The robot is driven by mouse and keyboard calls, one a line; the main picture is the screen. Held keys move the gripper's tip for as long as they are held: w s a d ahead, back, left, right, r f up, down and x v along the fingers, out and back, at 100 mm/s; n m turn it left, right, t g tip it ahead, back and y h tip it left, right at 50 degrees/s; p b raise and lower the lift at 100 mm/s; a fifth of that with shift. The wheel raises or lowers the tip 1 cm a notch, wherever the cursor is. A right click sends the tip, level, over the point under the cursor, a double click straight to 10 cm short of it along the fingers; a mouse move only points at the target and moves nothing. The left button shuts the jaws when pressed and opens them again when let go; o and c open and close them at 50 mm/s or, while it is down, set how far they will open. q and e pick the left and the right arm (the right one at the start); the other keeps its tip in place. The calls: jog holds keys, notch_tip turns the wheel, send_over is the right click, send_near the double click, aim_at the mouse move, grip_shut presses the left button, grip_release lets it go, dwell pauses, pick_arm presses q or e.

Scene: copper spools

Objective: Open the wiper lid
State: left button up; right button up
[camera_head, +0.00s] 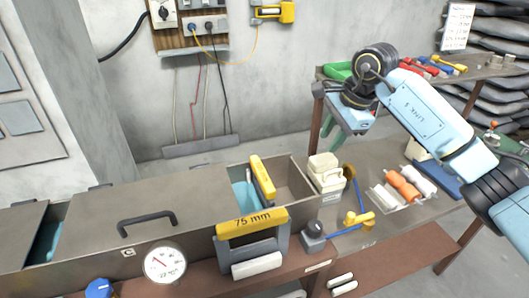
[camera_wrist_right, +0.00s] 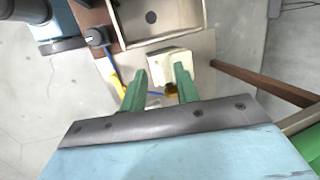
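A small cream box with a lid-like top (camera_head: 324,164) stands at the right end of the long metal trough; I take it to be the wiper. Its top looks closed, though its seam is hard to make out. In the right wrist view the cream box (camera_wrist_right: 172,56) shows just beyond the fingertips. My right gripper (camera_head: 333,138) hangs above and to the right of the box, its green fingers pointing down. In the wrist view the right gripper (camera_wrist_right: 161,75) is open, with nothing between its fingers. I see no contact with the box. My left gripper is not in view.
The metal trough (camera_head: 175,195) has a black handle, a dial gauge (camera_head: 165,262) and a yellow "75 mm" block (camera_head: 252,221). Orange and white rolls (camera_head: 403,186) lie to the right.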

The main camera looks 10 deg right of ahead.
jog(key=s+a+m+t+y, duration=0.1)
jog(key=a+y, duration=0.7)
jog(key=a, duration=0.8)
jog(key=shift+s+a+m+y, duration=0.3)
jog(key=shift+s+a+y, duration=0.1)
jog(key=shift+s, duration=0.25)
